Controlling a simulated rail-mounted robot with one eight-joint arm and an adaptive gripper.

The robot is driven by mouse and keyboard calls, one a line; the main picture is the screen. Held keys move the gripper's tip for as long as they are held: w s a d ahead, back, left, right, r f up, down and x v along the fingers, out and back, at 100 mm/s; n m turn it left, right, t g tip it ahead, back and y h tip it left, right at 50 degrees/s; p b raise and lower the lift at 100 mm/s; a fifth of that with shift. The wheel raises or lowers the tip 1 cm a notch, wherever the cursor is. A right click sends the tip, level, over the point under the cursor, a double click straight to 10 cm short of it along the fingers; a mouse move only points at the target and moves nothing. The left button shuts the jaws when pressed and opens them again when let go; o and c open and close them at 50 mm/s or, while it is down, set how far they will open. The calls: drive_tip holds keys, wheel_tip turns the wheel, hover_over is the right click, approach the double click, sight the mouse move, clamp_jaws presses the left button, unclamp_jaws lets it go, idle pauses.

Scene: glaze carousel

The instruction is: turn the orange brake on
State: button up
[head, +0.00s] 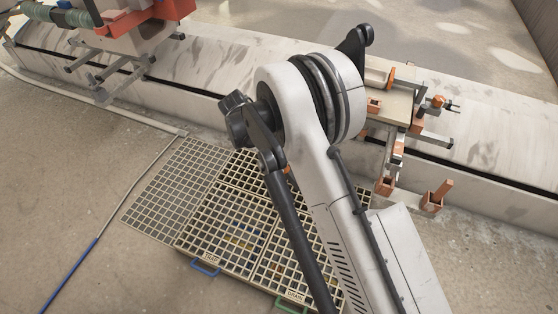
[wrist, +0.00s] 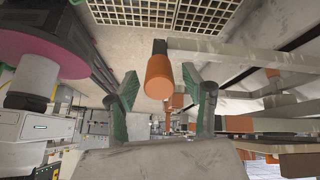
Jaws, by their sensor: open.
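In the wrist view an orange cylindrical handle (wrist: 159,77) on a dark stub shows between the two green-padded fingers of my gripper (wrist: 161,84). The gripper is open, with a visible gap on each side of the handle. I cannot tell how deep the handle sits between the fingers. In the head view my arm fills the middle and hides my gripper. An orange knob (head: 437,102) shows at the right end of the fixture on the rail. I cannot tell whether it is the same part as the handle.
Pale metal bars (wrist: 235,55) lie close to the right of my gripper in the wrist view. In the head view, orange brackets (head: 432,203) hang at the fixture's near side. Floor grates (head: 222,212) lie below, and a red-orange machine (head: 135,20) stands at upper left.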

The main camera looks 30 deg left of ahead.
wheel_tip(320, 180, up, 10)
idle(0.5)
drive_tip(key=shift+c, duration=0.4)
